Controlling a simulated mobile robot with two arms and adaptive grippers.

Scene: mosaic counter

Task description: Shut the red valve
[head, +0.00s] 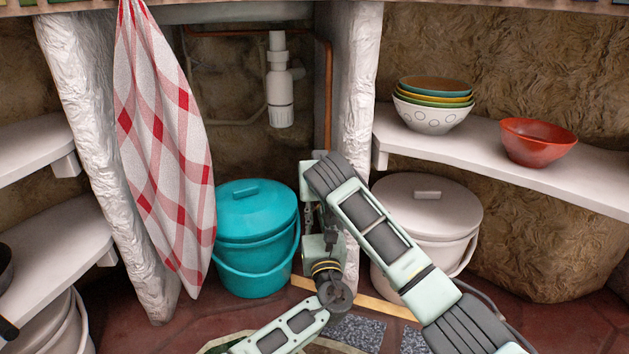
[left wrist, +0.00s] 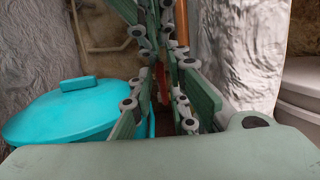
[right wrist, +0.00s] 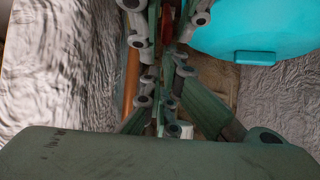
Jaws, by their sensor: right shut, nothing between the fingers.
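The red valve is hidden in the head view behind my arms. A small part of a red thing, likely the valve (left wrist: 161,82), shows between the fingers in the left wrist view. Red also shows near the finger ends in the right wrist view (right wrist: 167,25). My left gripper (head: 313,223) points up beside the white pillar; its fingers (left wrist: 163,50) overlap other green links, so its opening is unclear. My right gripper (head: 309,203) comes down from above, close to the left one. Its fingers (right wrist: 163,50) are shut with nothing held. Contact with the valve cannot be told.
A teal lidded bucket (head: 255,225) stands close left of the grippers. A white pillar (head: 357,90) and copper pipe (head: 328,100) are right behind them. A white bucket (head: 430,215) stands right. A checked towel (head: 165,150) hangs left. Bowls (head: 433,115) sit on a shelf.

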